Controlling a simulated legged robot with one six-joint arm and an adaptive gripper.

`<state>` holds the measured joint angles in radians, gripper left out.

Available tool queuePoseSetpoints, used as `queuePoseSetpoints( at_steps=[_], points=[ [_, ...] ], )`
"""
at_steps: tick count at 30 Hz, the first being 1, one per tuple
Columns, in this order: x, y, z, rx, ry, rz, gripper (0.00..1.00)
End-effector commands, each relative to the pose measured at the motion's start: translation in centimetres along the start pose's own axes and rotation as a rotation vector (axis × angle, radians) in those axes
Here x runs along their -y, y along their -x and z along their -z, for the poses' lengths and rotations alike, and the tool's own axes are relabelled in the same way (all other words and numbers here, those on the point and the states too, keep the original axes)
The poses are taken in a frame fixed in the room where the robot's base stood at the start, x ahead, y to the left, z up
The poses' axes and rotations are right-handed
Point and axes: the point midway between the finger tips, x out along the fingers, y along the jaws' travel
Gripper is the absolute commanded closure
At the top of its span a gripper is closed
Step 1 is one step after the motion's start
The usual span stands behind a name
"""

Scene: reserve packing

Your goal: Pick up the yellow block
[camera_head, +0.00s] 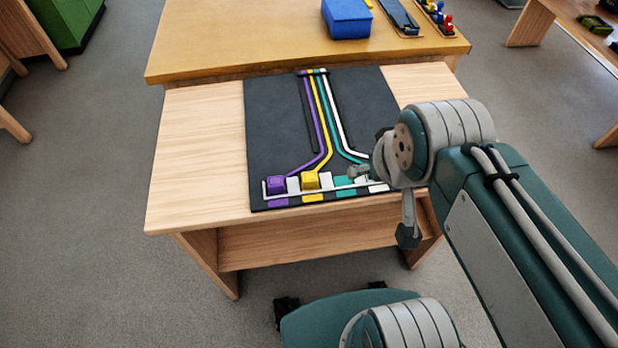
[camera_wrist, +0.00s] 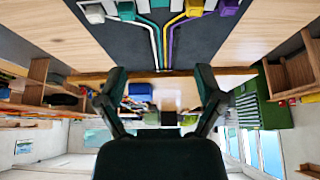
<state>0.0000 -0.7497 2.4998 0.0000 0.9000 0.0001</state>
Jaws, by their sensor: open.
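The yellow block (camera_head: 311,180) sits on the dark mat (camera_head: 275,130) near its front edge, just right of the purple block (camera_head: 276,184). It also shows at the top edge of the wrist view (camera_wrist: 194,8), where the picture is upside down. My gripper (camera_wrist: 161,78) is open and empty, with its two dark fingers spread wide. In the wrist view the yellow block lies outside the space between the fingers. In the head view my wrist covers the mat's right side and hides part of the row of blocks.
A white rail (camera_head: 330,190) runs along the row at the mat's front. Coloured lines lead back from it across the mat. Bare wooden table (camera_head: 195,150) lies left of the mat. Behind it stands another table with a blue box (camera_head: 346,20) and trays of items.

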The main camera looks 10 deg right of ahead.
Motion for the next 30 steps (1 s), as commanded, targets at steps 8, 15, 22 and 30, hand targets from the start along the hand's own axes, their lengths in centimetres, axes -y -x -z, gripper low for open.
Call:
queuePoseSetpoints(
  at_steps=[8, 15, 22, 30],
  points=[
    [1.2, -2.2, 2.5, 0.11, -0.001, 0.018, 0.09],
    [3.5, -6.5, 5.5, 0.262, -0.002, 0.026, 0.09],
    [6.2, -11.6, 7.3, 0.402, 0.0, 0.016, 0.09],
    [8.0, -15.3, 7.9, 0.49, 0.001, 0.0, 0.09]
  ],
)
